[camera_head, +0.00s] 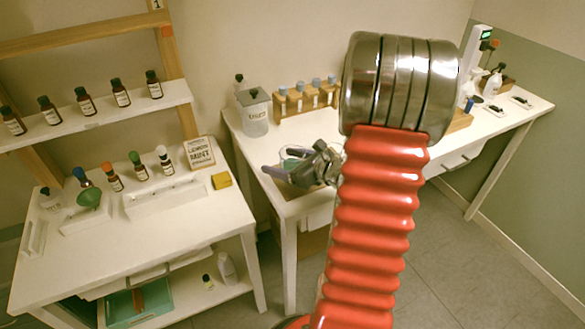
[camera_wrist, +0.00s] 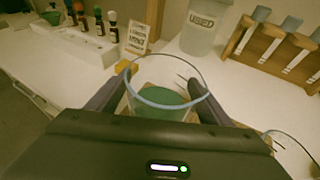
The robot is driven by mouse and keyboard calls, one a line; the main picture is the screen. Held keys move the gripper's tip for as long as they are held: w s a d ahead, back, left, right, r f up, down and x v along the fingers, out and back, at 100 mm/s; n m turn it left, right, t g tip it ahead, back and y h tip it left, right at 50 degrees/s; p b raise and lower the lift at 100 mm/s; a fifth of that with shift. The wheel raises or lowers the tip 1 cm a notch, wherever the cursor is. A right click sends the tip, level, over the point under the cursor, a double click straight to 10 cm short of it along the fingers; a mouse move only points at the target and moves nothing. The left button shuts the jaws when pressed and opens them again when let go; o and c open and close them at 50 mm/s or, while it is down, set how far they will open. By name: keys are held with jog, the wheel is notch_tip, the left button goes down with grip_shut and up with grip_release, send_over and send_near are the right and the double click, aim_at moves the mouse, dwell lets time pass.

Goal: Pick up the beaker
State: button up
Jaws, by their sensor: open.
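The beaker (camera_wrist: 165,108) is clear glass with a pale blue rim and a green bottom or content. In the wrist view it stands between the two fingers of my gripper (camera_wrist: 168,88), which are open on either side of it; I cannot tell whether they touch the glass. In the head view my gripper (camera_head: 283,173) is over the left end of the right-hand table, and the beaker (camera_head: 291,153) shows partly behind it. The beaker's lower part is hidden by my gripper body in the wrist view.
A container marked USED (camera_wrist: 203,27) and a wooden rack of tubes (camera_head: 304,99) stand behind the beaker. A yellow block (camera_head: 221,181) and a lemon mint card (camera_head: 200,152) are on the left table (camera_head: 157,238). A gap separates the tables.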

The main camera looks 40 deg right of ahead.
dwell(0.3)
jog(key=c, duration=1.3)
jog(key=shift+r, duration=0.2)
notch_tip(320, 180, up, 10)
jog(key=shift+f, duration=0.15)
dwell(0.5)
